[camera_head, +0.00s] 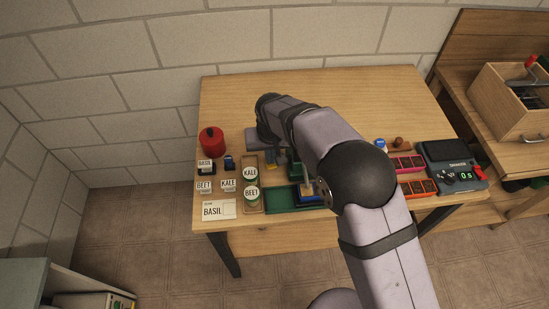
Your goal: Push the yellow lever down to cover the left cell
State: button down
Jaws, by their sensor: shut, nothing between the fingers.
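A dark green rack (282,202) stands at the front middle of the table, partly behind my arm. A blue part (311,194) sits at its right side, with a small tan upright piece by it. A small yellow patch (269,158) shows under the end of my arm; it may be the yellow lever, but it is too small to be sure. My gripper (276,162) points down over the back of the rack, small and mostly hidden by my arm. It is shut with nothing held. I cannot tell whether it touches the lever. The left cell is not clear to see.
Left of the rack are a tray (250,209) with round KALE and BEET labels, several small labelled blocks, a BASIL card (218,210) and a red canister (211,140). On the right are red trays (417,188) and a timer box (451,164). The table's back is clear.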

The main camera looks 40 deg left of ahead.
jog(key=shift+r, duration=0.15)
notch_tip(320, 180, up, 7)
jog(key=p, duration=0.5)
dwell(0.4)
jog(key=shift+r, duration=0.1)
dwell(0.4)
